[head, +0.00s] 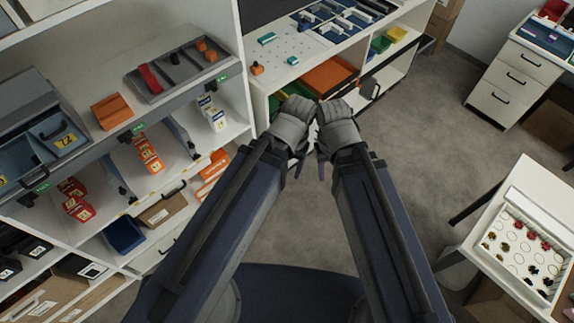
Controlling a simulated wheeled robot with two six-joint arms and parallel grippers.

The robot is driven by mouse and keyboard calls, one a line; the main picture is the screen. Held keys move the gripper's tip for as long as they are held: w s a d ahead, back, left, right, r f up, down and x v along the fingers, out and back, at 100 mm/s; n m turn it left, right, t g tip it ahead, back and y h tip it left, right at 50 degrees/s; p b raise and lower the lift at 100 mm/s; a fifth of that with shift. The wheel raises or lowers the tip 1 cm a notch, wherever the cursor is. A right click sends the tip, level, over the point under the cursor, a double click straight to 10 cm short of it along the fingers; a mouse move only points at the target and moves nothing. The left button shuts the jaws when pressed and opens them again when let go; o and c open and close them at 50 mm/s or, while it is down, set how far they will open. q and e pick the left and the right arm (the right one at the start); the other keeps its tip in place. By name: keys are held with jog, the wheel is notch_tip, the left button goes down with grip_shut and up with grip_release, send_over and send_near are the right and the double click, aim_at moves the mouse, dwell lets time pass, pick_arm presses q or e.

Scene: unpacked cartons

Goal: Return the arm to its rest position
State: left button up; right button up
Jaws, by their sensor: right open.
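My two arms reach forward side by side from the bottom of the head view. My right gripper (322,168) hangs under its grey wrist, with thin dark fingers pointing down. It is open, with nothing visible in it. My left gripper (299,168) is close beside it, mostly hidden under its own wrist. Its opening cannot be made out. The wrists nearly touch each other over the grey floor, in front of the low white shelf unit.
A shelf (70,215) with boxes and bins stands at left. A white workbench (290,47) with an orange tray (328,78) on its lower shelf is ahead. A drawer cabinet (512,80) and a table with a white tray (513,238) are at right. Carpet (420,140) between is clear.

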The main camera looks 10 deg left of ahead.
notch_tip(320, 180, down, 18)
jog(key=b, duration=1.7)
jog(key=shift+r, duration=0.25)
